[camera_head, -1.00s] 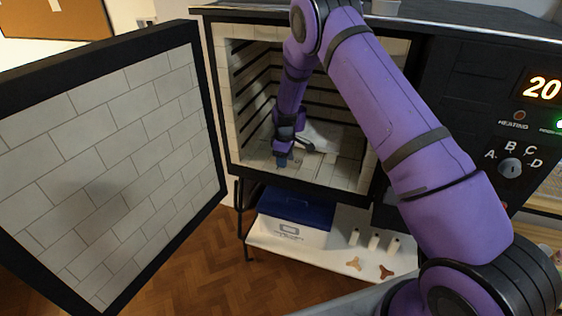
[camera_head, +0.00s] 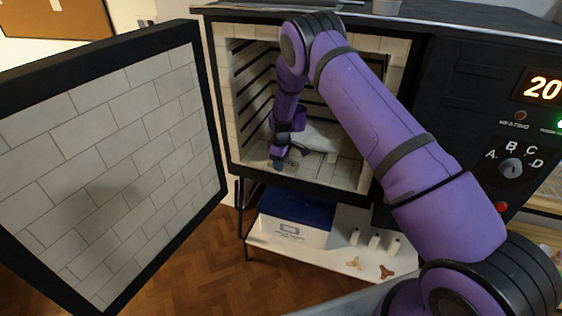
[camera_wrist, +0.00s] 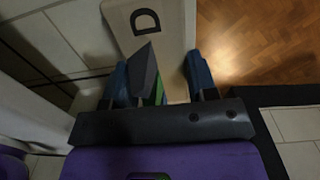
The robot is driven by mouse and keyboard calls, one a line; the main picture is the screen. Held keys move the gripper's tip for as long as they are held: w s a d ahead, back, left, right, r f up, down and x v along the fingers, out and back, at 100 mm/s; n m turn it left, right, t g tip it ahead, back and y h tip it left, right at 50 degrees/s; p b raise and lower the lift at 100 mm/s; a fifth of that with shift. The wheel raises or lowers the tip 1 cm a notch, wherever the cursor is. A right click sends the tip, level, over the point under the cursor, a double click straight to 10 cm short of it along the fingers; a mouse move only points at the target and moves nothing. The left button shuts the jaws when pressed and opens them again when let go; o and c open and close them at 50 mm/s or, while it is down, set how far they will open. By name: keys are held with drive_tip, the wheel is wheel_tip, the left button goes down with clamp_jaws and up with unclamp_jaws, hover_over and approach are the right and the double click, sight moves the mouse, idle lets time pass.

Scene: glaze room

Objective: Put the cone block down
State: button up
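My gripper (camera_wrist: 160,78) is inside the open kiln (camera_head: 345,170), low near the front left of its floor. In the wrist view its two blue fingers stand apart. A dark grey, pointed block with a green side, seemingly the cone block (camera_wrist: 144,72), is between them. It is close to the left finger, with a gap to the right finger. Its lower part is hidden by the gripper body. Behind it lies a pale slab marked D (camera_wrist: 150,22). In the head view my gripper (camera_head: 279,164) is small and the block cannot be made out.
The kiln door (camera_head: 110,165) stands open at the left. A whitish object (camera_head: 318,135) is inside the kiln, right of my gripper. Below, a shelf (camera_head: 320,255) holds a blue-lidded box (camera_head: 297,212), several white posts and small stilts. The control panel is at the right.

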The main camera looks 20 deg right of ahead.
drive_tip(key=o, duration=0.4)
drive_tip(key=shift+r, duration=0.1)
drive_tip(key=shift+r, duration=3.8)
